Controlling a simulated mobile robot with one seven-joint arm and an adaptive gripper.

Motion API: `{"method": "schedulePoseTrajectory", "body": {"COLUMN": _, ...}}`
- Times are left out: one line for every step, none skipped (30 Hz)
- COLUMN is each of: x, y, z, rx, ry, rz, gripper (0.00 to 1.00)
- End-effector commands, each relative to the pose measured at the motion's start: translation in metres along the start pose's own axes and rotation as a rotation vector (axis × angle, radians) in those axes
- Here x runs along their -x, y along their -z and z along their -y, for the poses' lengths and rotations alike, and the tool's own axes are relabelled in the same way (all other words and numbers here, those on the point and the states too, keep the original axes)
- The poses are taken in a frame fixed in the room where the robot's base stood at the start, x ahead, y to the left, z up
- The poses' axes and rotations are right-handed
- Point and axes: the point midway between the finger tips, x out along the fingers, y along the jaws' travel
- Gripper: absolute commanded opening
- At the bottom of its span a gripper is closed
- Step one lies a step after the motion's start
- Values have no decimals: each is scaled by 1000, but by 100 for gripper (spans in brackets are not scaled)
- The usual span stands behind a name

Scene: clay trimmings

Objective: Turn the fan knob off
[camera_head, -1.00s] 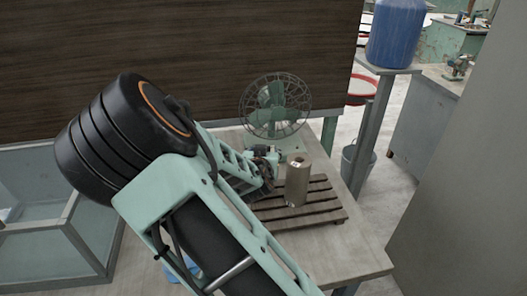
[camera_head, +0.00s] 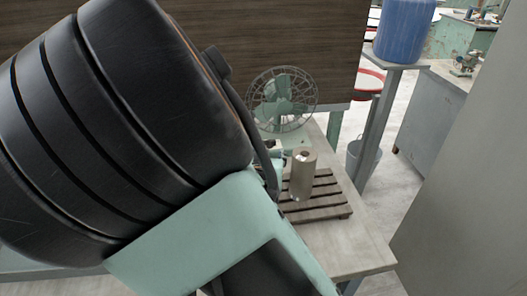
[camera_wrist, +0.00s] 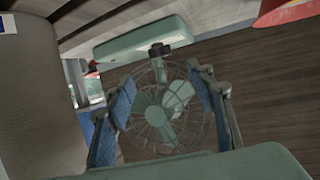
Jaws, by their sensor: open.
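The green desk fan (camera_head: 283,100) with a round wire cage stands at the back of the table in the head view. In the wrist view the fan (camera_wrist: 160,105) appears upside down, with its pale green base (camera_wrist: 125,45) at the top. A small dark knob (camera_wrist: 160,50) sticks out from the base. My gripper (camera_wrist: 160,80) is open, its blue-padded fingers on either side of the fan cage in the picture. The knob shows between and just above the fingertips, with nothing held. In the head view my arm hides most of the gripper.
A brown cylinder (camera_head: 303,174) stands on a slatted wooden board (camera_head: 325,205) in front of the fan, close to the gripper. The table's right front (camera_head: 365,255) is bare. A blue barrel (camera_head: 404,30) stands on a stand behind, at right.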

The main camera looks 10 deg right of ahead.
Motion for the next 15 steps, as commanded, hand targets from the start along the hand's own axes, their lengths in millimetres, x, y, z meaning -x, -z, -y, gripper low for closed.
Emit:
{"method": "schedulePoseTrajectory", "body": {"x": 4, "y": -1, "z": 1, "rx": 1, "ry": 2, "rz": 1, "gripper": 49}}
{"method": "schedulePoseTrajectory", "body": {"x": 6, "y": -1, "z": 0, "rx": 1, "ry": 2, "rz": 2, "gripper": 49}}
{"method": "schedulePoseTrajectory", "body": {"x": 7, "y": -1, "z": 0, "rx": 0, "ry": 1, "rz": 1, "gripper": 49}}
{"method": "schedulePoseTrajectory", "body": {"x": 8, "y": -1, "z": 0, "rx": -1, "ry": 0, "rz": 1, "gripper": 49}}
{"method": "schedulePoseTrajectory", "body": {"x": 9, "y": -1, "z": 0, "rx": 0, "ry": 0, "rz": 1, "gripper": 49}}
{"method": "schedulePoseTrajectory", "body": {"x": 10, "y": -1, "z": 0, "rx": 0, "ry": 0, "rz": 2, "gripper": 49}}
{"method": "schedulePoseTrajectory", "body": {"x": 10, "y": -1, "z": 0, "rx": 1, "ry": 0, "rz": 2, "gripper": 49}}
{"method": "schedulePoseTrajectory", "body": {"x": 11, "y": -1, "z": 0, "rx": 1, "ry": 0, "rz": 2, "gripper": 49}}
{"method": "schedulePoseTrajectory", "body": {"x": 11, "y": -1, "z": 0, "rx": 2, "ry": 0, "rz": 2, "gripper": 49}}
{"method": "schedulePoseTrajectory", "body": {"x": 11, "y": -1, "z": 0, "rx": 2, "ry": 0, "rz": 2, "gripper": 49}}
{"method": "schedulePoseTrajectory", "body": {"x": 11, "y": -1, "z": 0, "rx": 2, "ry": 0, "rz": 2, "gripper": 49}}
{"method": "schedulePoseTrajectory", "body": {"x": 11, "y": -1, "z": 0, "rx": 2, "ry": 0, "rz": 2, "gripper": 49}}
{"method": "schedulePoseTrajectory", "body": {"x": 11, "y": -1, "z": 0, "rx": 2, "ry": 0, "rz": 2, "gripper": 49}}
{"method": "schedulePoseTrajectory", "body": {"x": 11, "y": -1, "z": 0, "rx": 2, "ry": 0, "rz": 2, "gripper": 49}}
{"method": "schedulePoseTrajectory", "body": {"x": 11, "y": -1, "z": 0, "rx": 2, "ry": 0, "rz": 2, "gripper": 49}}
